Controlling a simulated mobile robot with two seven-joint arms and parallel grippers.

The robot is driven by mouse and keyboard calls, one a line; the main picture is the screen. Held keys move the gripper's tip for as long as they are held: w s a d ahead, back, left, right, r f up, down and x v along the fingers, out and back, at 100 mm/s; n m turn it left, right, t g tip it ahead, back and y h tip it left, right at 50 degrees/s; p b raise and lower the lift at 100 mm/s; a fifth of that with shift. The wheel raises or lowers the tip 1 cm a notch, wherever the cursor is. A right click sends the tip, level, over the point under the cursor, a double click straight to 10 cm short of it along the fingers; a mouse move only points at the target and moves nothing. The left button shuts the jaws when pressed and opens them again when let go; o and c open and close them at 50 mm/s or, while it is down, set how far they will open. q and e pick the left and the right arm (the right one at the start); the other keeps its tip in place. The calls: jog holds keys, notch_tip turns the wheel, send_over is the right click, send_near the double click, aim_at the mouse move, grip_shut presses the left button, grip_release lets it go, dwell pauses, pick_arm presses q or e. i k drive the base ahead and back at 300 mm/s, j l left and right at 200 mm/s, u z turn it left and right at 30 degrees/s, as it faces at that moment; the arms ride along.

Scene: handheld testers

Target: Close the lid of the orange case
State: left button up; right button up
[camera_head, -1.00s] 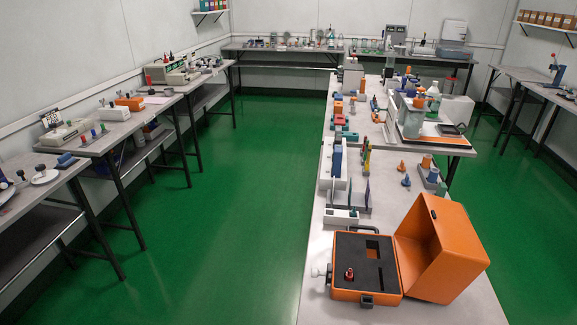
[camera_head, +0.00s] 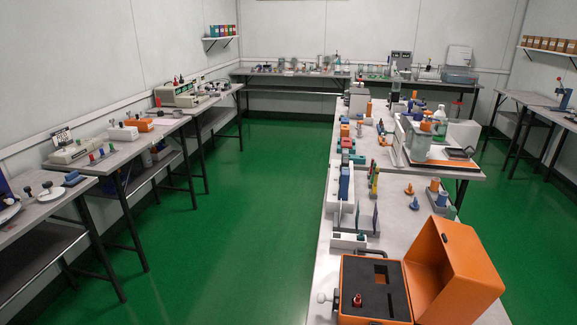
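The orange case (camera_head: 346,318) lies at the near end of the right-hand table, partly cut off by the bottom edge of the view. Its lid (camera_head: 457,272) stands open, hinged on the right side and leaning to the right. Black foam (camera_head: 378,290) with cut-outs fills the base, and a small red piece (camera_head: 358,300) stands in it at the left. A dark handle (camera_head: 368,254) shows behind the base. Neither of my grippers is in view.
The table (camera_head: 402,235) carries blocks, pegs and a white rack (camera_head: 342,190) beyond the case. A white knob (camera_head: 322,297) is beside the case's left side. Benches with instruments line the left wall. The green floor (camera_head: 235,220) between is clear.

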aim_at(452, 279)
jog(key=k+l+u, duration=0.1)
jog(key=k+l, duration=0.15)
jog(key=l, duration=0.15)
jog(key=k+l+u, duration=0.1)
jog(key=k+l, duration=0.2)
jog(key=l, duration=0.4)
jog(key=k+l+u, duration=0.1)
jog(key=l, duration=0.3)
jog(key=l+u, duration=0.1)
jog(key=l, duration=0.65)
jog(key=i+l+u, duration=0.15)
jog(key=l, duration=0.65)
